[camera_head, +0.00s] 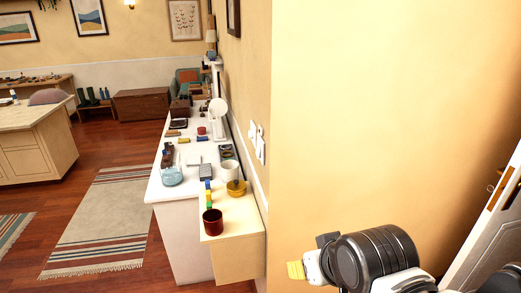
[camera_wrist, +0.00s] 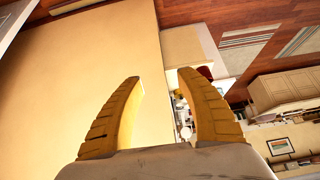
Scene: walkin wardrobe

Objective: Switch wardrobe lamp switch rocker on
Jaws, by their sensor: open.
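Two white switch plates, seen nearly edge-on, are on the left-hand wall face just past the wall corner in the head view. The nearer plate (camera_head: 261,147) is slightly larger than the farther plate (camera_head: 252,130). The position of their rockers is too small to tell, and I cannot tell which is the wardrobe lamp switch. My gripper (camera_head: 296,270) is low in the head view, right of the corner and below the plates, apart from them. In the wrist view my gripper (camera_wrist: 160,76) has its two yellow fingers spread with nothing between them. I cannot make out a switch there.
A white counter (camera_head: 172,189) with many small things runs behind. A door (camera_head: 488,225) is at right. Floor at left is open.

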